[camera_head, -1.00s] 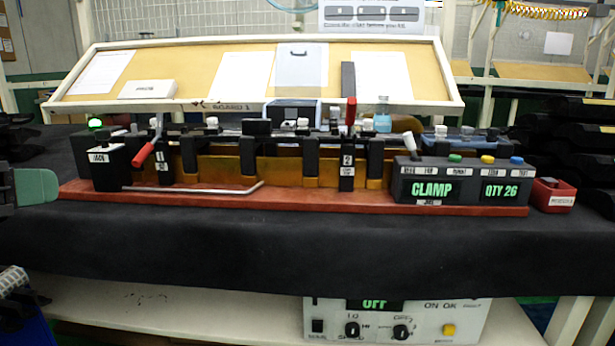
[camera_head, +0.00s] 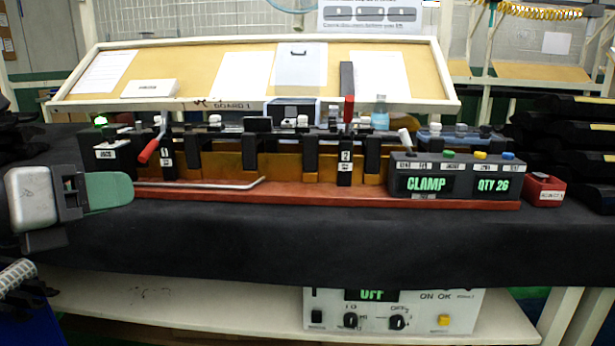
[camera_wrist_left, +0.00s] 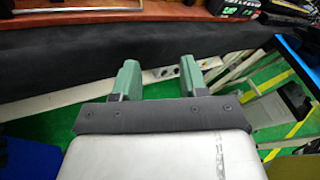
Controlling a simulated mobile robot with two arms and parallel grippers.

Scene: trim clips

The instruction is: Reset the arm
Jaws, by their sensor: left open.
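My left gripper (camera_head: 118,190) comes in from the left in the head view, its green fingers pointing right in front of the left end of the fixture. In the left wrist view the two green fingers (camera_wrist_left: 160,80) stand apart with nothing between them. The clamp fixture has a red-brown base (camera_head: 330,194) on the dark table. Its left red-handled lever (camera_head: 148,152), at post 1, is tilted, and the red-handled lever (camera_head: 349,108) at post 2 is upright. My right gripper is in neither current view.
A slanted board (camera_head: 270,75) stands behind. Black parts (camera_head: 572,140) are stacked at right. The dark table front (camera_head: 330,245) is clear.

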